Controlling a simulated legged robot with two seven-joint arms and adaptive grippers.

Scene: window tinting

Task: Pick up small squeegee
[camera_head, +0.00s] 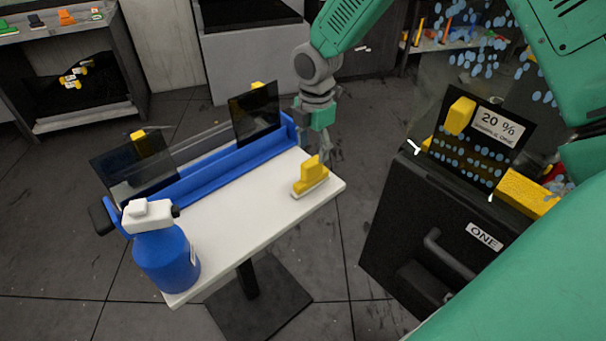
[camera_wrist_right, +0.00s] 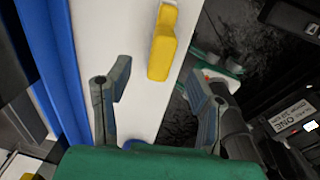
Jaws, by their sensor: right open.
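The small squeegee (camera_head: 311,175), with a yellow handle and a pale edge, sits near the right end of the white table (camera_head: 240,232). In the right wrist view, its yellow handle (camera_wrist_right: 162,45) shows ahead of the fingers, within the gap between them. My right gripper (camera_head: 322,148) points down behind the squeegee, close to the table's far right corner. Its two grey fingers are spread apart in the right wrist view (camera_wrist_right: 160,98), with nothing between them. The squeegee's edge is not clear there. My left gripper is out of view.
A blue spray bottle (camera_head: 166,254) stands at the table's near left end. A blue rack (camera_head: 235,162) with dark tint samples (camera_head: 256,112) lines the far side. A black cabinet (camera_head: 425,230) with a 20 % sample and yellow blocks stands to the right, across a gap.

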